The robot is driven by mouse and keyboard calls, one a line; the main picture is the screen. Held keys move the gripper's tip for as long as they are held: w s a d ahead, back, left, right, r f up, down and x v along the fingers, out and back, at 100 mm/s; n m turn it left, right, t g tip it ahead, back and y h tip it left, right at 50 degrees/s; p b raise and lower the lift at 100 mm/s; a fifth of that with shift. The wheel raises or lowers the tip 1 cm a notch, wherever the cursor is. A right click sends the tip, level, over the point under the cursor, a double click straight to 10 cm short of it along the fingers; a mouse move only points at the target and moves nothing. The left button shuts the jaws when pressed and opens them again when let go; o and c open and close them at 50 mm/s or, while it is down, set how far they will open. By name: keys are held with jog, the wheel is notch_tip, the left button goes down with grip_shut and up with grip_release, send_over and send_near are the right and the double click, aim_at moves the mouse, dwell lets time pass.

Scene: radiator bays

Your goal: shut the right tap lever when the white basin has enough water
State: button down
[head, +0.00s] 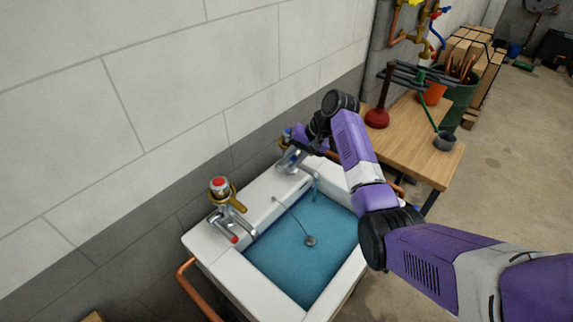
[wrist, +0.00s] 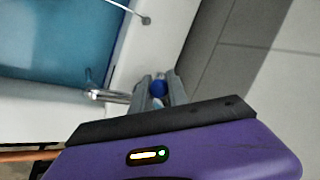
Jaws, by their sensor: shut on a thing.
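The white basin (head: 213,243) stands against the wall and holds blue water (head: 300,250); the water also shows in the wrist view (wrist: 60,40). The right tap (head: 291,160) is at the basin's far back corner, and a thin bluish streak hangs below its spout. My gripper (wrist: 159,92) is shut on the right tap lever (wrist: 158,88), whose blue end shows between the fingers. In the head view my gripper (head: 296,150) partly covers this tap. The left tap (head: 232,222), with a red-marked lever, is apart from my gripper.
A plug on a chain (head: 311,240) shows in the basin. A copper pipe (head: 188,285) runs by the near side. Floor at right is clear.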

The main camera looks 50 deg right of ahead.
jog(key=c, duration=1.6)
grip_release()
jog(key=shift+o, duration=0.2)
jog(key=b+v, duration=0.1)
jog(key=v, duration=0.7)
